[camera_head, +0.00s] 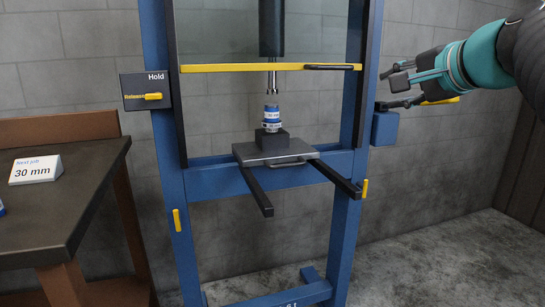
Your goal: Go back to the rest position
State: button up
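My gripper (393,79) is at the upper right, at the end of my teal and black arm. Its dark fingers look apart, with nothing seen between them. It is in the air beside the right post of the blue press frame (345,230), near a lever with a yellow handle (441,101). I cannot tell whether it touches the lever.
A blue and white part (271,118) stands on a dark block (272,139) on the press plate (250,155), under the ram (271,30). A yellow bar (240,68) crosses the frame. A workbench (80,165) with a "30 mm" sign (36,170) stands left. The right floor is clear.

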jog(key=s+f+n+g+h, duration=0.1)
jog(key=s+f+n+g, duration=0.2)
jog(key=f, duration=0.8)
jog(key=s+f+n+g+h, duration=0.2)
jog(key=s+f, duration=0.1)
jog(key=f, duration=0.7)
jog(key=s+a+f+n+g, duration=0.1)
jog(key=s+a+f+n, duration=0.2)
jog(key=s+f, duration=0.4)
jog(key=s+a+f+n+g, duration=0.2)
jog(key=s+a+f+n, duration=0.1)
jog(key=s+f, duration=0.4)
notch_tip(320, 180, down, 2)
jog(key=shift+f+n+h, duration=0.2)
jog(key=shift+n+h, duration=0.1)
jog(key=shift+n, duration=0.4)
